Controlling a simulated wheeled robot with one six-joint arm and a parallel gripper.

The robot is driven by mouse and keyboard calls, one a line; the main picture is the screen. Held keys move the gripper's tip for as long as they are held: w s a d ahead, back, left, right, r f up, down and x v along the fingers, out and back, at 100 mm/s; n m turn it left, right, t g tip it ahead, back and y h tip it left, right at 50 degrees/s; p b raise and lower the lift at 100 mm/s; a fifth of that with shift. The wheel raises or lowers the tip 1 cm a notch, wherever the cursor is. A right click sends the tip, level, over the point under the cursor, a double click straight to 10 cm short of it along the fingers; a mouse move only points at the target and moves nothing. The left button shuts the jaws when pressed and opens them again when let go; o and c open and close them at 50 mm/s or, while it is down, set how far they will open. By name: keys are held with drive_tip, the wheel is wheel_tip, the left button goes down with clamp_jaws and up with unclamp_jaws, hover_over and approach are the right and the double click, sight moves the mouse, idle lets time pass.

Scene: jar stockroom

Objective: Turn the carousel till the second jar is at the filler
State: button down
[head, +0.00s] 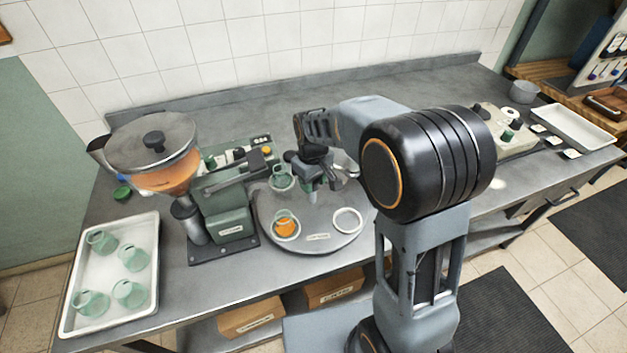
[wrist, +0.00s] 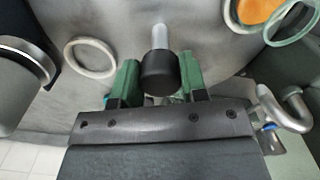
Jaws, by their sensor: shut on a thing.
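The round grey carousel (head: 318,236) stands on the bench beside the filler (head: 228,205), a green machine with an orange-filled hopper (head: 165,170). A jar with orange contents (head: 286,227) sits at the carousel's front left. A green glass jar (head: 281,179) sits behind it, close to the filler's arm. An empty white ring (head: 347,220) is at the front right; it also shows in the wrist view (wrist: 90,57). My gripper (wrist: 159,62) is shut on the black knob (wrist: 159,78) of the carousel's upright post (wrist: 160,38). My arm hides the carousel's back right.
A white tray (head: 150,285) with several green jars is at the left. At the right are a beige device (head: 505,135) and an empty white tray (head: 575,127). Boxes (head: 250,318) lie on the shelf below. The bench's back strip (head: 300,110) is clear.

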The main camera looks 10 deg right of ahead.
drive_tip(key=shift+w+n, duration=0.1)
drive_tip(key=shift+n, duration=5.6)
drive_tip(key=c, duration=0.7)
unclamp_jaws()
drive_tip(key=shift+o, duration=0.2)
wheel_tip(320, 180, up, 14)
drive_tip(key=shift+f, duration=0.1)
